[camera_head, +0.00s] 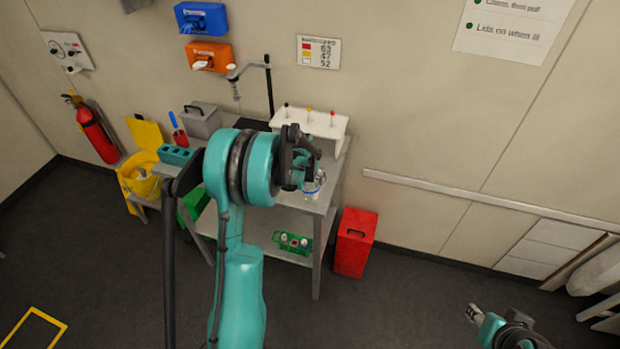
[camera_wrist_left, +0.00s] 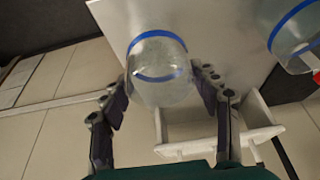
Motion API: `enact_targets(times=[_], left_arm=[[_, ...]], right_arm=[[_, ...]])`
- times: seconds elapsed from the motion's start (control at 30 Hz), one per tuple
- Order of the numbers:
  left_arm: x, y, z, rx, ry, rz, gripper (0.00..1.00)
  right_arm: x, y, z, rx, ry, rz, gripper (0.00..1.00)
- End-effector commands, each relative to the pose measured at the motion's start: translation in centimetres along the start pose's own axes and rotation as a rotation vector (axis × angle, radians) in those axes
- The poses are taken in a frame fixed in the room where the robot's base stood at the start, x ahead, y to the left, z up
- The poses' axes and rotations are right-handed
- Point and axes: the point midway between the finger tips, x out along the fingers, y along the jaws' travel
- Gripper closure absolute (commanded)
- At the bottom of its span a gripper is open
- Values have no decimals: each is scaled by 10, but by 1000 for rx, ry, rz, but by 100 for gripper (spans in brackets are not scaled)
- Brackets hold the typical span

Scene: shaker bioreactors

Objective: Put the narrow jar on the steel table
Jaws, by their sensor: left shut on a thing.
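The narrow jar (camera_wrist_left: 160,88) is clear with a blue band and sits between the fingers of my left gripper (camera_wrist_left: 160,78) in the left wrist view. The left gripper is shut on it. In the head view the jar (camera_head: 314,189) shows below the left gripper (camera_head: 308,165), over the right part of the steel table (camera_head: 325,205); I cannot tell whether it touches the top. The arm hides much of the table. A second clear jar (camera_wrist_left: 292,30) with a blue band is at the right of the wrist view. My right gripper (camera_head: 474,313) is low at the right, apart from everything; its opening is unclear.
A white rack (camera_head: 320,122) with coloured knobs stands at the table's back. A green rack (camera_head: 292,242) sits on the lower shelf. A red container (camera_head: 355,243) stands on the floor beside the table. A yellow bucket (camera_head: 143,176) is at the left.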

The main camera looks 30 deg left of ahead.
Motion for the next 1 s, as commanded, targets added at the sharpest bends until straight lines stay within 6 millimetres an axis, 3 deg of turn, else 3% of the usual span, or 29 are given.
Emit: enact_targets(times=[0.13, 0.17, 0.23, 0.67, 1.0], left_arm=[[4, 0, 2, 0, 0, 0, 87], [4, 0, 2, 0, 0, 0, 33], [3, 0, 1, 0, 0, 0, 18], [-5, 0, -1, 0, 0, 0, 18], [-77, 0, 0, -1, 0, 0, 18]], right_arm=[[4, 0, 3, 0, 0, 0, 60], [4, 0, 3, 0, 0, 0, 60], [3, 0, 2, 0, 0, 0, 60], [-2, 0, -1, 0, 0, 0, 60], [-10, 0, -7, 0, 0, 0, 60]])
